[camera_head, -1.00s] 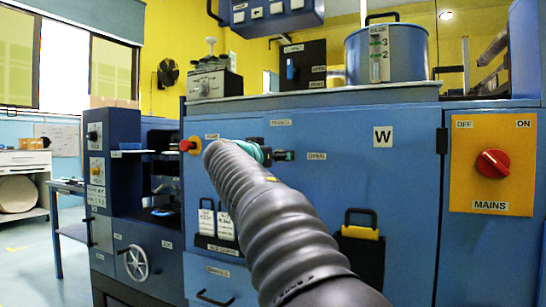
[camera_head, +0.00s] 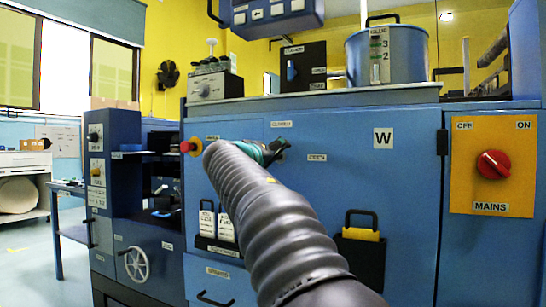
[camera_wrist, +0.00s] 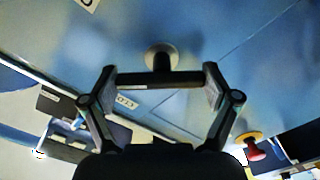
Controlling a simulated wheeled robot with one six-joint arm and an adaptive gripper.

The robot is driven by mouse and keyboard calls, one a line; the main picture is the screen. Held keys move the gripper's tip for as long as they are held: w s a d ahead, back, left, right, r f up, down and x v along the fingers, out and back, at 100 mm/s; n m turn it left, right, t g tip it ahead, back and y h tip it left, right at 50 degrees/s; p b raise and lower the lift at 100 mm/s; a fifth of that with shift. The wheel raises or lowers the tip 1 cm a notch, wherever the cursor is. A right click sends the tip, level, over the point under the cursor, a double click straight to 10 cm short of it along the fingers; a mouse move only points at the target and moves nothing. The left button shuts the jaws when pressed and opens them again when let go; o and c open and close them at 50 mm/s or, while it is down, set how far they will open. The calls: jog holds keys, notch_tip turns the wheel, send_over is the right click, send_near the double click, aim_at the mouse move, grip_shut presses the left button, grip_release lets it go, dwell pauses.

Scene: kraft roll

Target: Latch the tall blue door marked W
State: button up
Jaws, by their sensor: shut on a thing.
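The tall blue door (camera_head: 400,220) marked W (camera_head: 383,138) stands upright in the machine front, its hinge side at the right. It looks flush with the frame, though my arm hides part of its left edge. The dark latch handle (camera_head: 283,144) sits near that left edge, tilted up to the right between the OPEN label (camera_head: 317,158) and the CLOSED label (camera_head: 281,124). My gripper (camera_head: 264,151) is at the handle. In the wrist view, the fingers of my gripper (camera_wrist: 160,86) are shut on the two ends of the handle bar (camera_wrist: 160,78), in front of its round boss.
A red button (camera_head: 187,147) on a yellow base lies just left of my gripper and shows in the wrist view (camera_wrist: 257,151). The MAINS switch (camera_head: 493,164) is at the right.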

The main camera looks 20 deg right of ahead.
jog(key=n+p, duration=0.1)
jog(key=n, duration=0.4)
jog(key=shift+p, duration=0.3)
jog(key=shift+w+n+p, duration=0.1)
jog(key=shift+n+p, duration=0.55)
jog(key=shift+n, duration=1.25)
jog(key=shift+f, duration=0.1)
jog(key=o, duration=0.9)
jog(key=shift+a, duration=0.15)
jog(key=v, duration=1.2)
